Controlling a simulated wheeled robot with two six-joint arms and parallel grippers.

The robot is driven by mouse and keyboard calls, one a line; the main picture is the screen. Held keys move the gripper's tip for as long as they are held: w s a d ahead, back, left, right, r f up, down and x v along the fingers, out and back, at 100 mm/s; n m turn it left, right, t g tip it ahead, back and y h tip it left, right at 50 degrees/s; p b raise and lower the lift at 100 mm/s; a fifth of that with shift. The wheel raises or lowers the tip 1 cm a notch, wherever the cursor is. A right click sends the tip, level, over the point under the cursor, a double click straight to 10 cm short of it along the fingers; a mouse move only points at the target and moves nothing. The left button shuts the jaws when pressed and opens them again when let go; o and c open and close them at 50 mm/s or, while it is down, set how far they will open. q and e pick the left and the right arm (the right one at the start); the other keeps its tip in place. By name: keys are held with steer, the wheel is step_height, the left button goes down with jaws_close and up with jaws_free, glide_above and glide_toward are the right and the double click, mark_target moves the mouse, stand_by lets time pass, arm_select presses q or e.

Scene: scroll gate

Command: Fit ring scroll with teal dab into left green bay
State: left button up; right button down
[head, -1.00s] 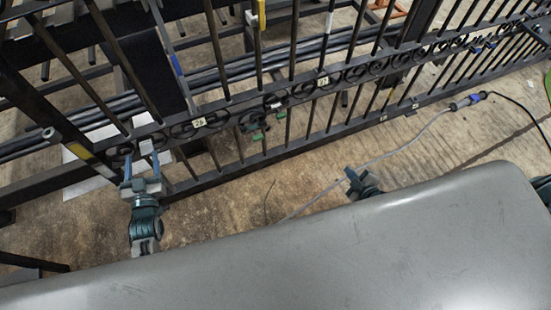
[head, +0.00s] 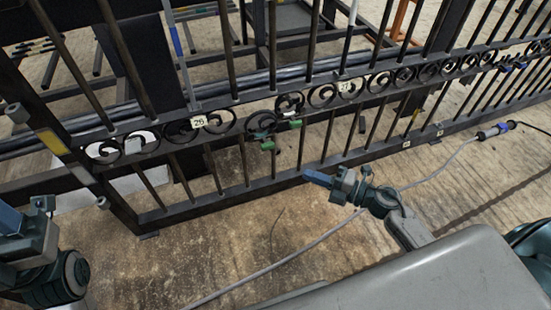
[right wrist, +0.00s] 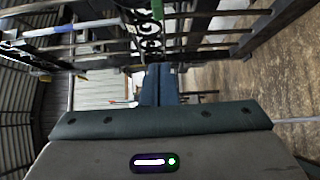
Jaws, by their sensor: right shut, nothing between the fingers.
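The black gate carries a band of scrolls with green parts in its middle. A left green part (head: 267,145) and a right green part (head: 295,124) show beside the scrolls between number plates 26 and 27. Green also shows at the top of the right wrist view (right wrist: 157,9). I cannot make out a teal dab on any ring scroll. My right gripper (head: 317,178) is shut and empty, below and right of the green parts and apart from the gate. It also shows in the right wrist view (right wrist: 160,85). My left gripper (head: 12,215) is at the left edge, partly cut off.
Plate 26 (head: 198,122) and plate 27 (head: 344,87) mark the scroll band (head: 408,74). Dark pipes (head: 175,103) run behind the gate. The floor before the gate is mostly clear.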

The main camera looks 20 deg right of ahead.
mark_target(264, 150)
steer(key=w+a+b, duration=0.1)
steer(key=w+a, duration=0.1)
steer(key=w, duration=0.1)
steer(key=w+a+b, duration=0.1)
steer(key=w+a, duration=0.1)
steer(key=w, duration=0.1)
steer(key=w+a, duration=0.2)
steer(key=w, duration=0.2)
steer(key=shift+a+b, duration=0.25)
steer(key=shift+b, duration=0.15)
steer(key=shift+w, duration=0.1)
